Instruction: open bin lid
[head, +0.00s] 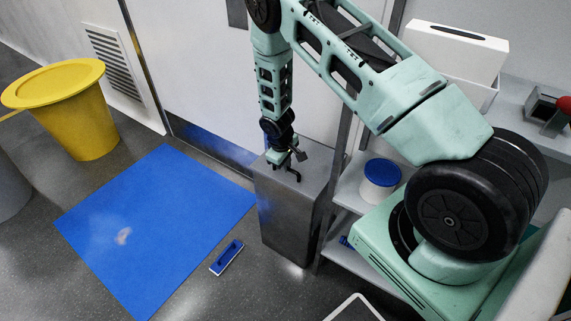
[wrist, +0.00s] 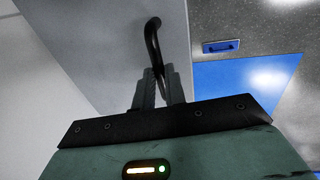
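A grey metal box-shaped bin (head: 289,216) stands on the floor beside the white door panel. Its flat lid (head: 315,163) lies level on top, with no gap visible. A black curved handle (wrist: 152,33) rises from the lid and also shows in the head view (head: 294,174). My gripper (wrist: 159,76) reaches down over the lid. Its two fingers lie close on either side of one end of the handle and appear shut on it. The exact contact is partly hidden by the fingers.
A blue mat (head: 160,225) covers the floor left of the bin, with a small blue-and-grey tool (head: 227,257) beside it. A yellow round bin (head: 75,115) stands at far left. Shelves with a blue-lidded tub (head: 382,173) stand close on the right.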

